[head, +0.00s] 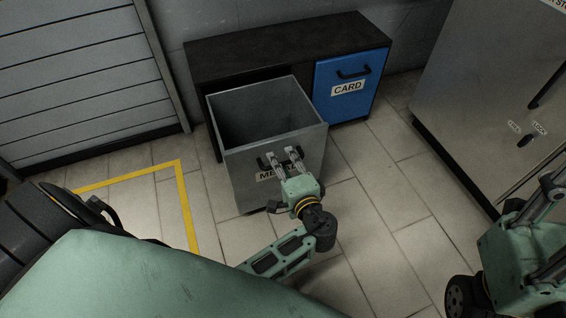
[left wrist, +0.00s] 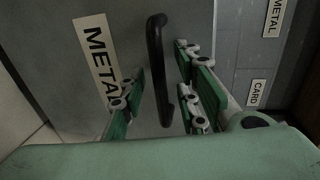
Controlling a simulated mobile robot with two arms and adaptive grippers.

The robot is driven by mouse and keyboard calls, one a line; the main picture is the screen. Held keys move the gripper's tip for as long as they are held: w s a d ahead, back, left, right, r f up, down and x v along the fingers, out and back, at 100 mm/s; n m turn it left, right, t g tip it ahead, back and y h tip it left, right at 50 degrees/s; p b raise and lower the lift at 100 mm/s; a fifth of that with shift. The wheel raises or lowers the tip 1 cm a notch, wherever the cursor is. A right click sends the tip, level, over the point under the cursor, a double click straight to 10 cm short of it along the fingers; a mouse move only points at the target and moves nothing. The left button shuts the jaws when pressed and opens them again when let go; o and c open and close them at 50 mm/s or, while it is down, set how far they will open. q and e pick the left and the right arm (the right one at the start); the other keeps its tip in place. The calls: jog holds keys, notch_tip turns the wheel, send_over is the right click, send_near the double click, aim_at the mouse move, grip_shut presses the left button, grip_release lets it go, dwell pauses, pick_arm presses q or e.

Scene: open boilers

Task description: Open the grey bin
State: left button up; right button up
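The grey bin (head: 238,170) is an open-topped box with a METAL label, pulled well out of the dark cabinet. Its inside shows dark from above. Its black handle (left wrist: 157,70) stands out from the front in the left wrist view, beside the METAL label (left wrist: 97,50). My left gripper (head: 284,156) is at the bin's front, by the handle. In the left wrist view the left gripper's fingers (left wrist: 160,95) are apart, on either side of the handle, with gaps showing. My right gripper (head: 540,215) is partly in view at the right edge, away from the bin; its opening is unclear.
A blue bin (head: 335,105) with a CARD label is shut in the cabinet (head: 280,42), to the right. A large metal unit (head: 480,95) stands at the right. A slatted shutter (head: 75,75) and yellow floor line (head: 184,200) are at left. Tiled floor is clear between.

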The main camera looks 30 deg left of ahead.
pick_arm(q)
jog(key=shift+s, duration=0.1)
jog(key=v, duration=1.2)
